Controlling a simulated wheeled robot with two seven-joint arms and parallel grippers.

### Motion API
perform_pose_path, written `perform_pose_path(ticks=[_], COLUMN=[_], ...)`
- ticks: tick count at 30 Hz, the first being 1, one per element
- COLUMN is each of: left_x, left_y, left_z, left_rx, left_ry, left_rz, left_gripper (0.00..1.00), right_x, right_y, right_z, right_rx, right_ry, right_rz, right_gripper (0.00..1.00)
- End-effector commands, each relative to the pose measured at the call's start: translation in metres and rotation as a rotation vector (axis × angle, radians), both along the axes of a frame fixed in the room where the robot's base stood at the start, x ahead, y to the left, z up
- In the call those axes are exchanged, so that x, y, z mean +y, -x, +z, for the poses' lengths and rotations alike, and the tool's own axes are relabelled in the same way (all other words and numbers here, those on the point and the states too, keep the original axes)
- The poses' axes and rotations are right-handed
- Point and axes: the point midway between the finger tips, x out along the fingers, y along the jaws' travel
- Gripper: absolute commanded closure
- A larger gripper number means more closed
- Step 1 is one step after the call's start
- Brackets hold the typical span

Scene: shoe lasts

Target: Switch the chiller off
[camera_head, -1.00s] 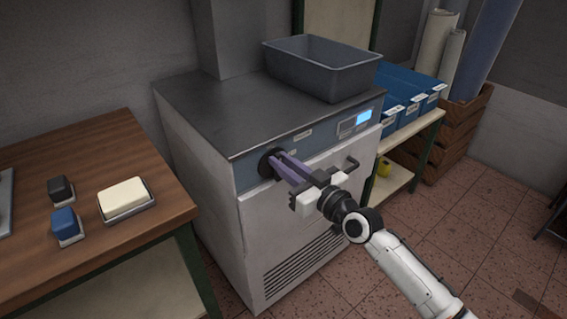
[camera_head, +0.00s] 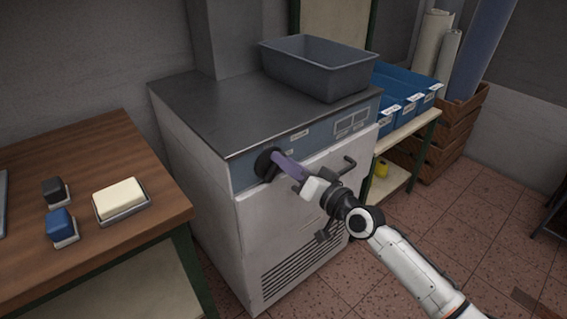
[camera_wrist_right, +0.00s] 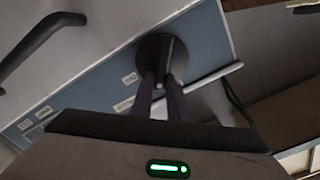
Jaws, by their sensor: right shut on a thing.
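The chiller (camera_head: 190,145) is a pale cabinet with a dark metal top and a blue-grey front strip. A round black knob (camera_head: 265,164) sits at the left end of that strip; it also shows in the right wrist view (camera_wrist_right: 160,52). My right gripper (camera_head: 276,159) has its purple fingers shut on the knob, with its body rolled over. The display (camera_head: 352,122) at the right of the strip is dark. The door handle (camera_head: 335,168) is a black bar, partly hidden by my right wrist. My left gripper is not in view.
A grey bin (camera_head: 318,72) stands on the chiller top. A wooden table (camera_head: 105,150) at the left holds a cream block (camera_head: 120,197) and small blue and black items. Blue trays (camera_head: 408,92) sit on a shelf at the right.

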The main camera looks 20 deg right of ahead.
Motion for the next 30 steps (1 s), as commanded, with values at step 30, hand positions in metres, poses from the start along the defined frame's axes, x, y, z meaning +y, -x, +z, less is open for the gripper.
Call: perform_pose_path(ticks=[30], left_x=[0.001], left_y=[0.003], left_z=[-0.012], left_rx=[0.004], left_ry=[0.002], left_rz=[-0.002], left_gripper=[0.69], right_x=[-0.009], right_y=[-0.003], right_z=[-0.02], right_rx=[0.29], right_ry=[-0.796], right_rz=[-0.002], right_gripper=[1.0])
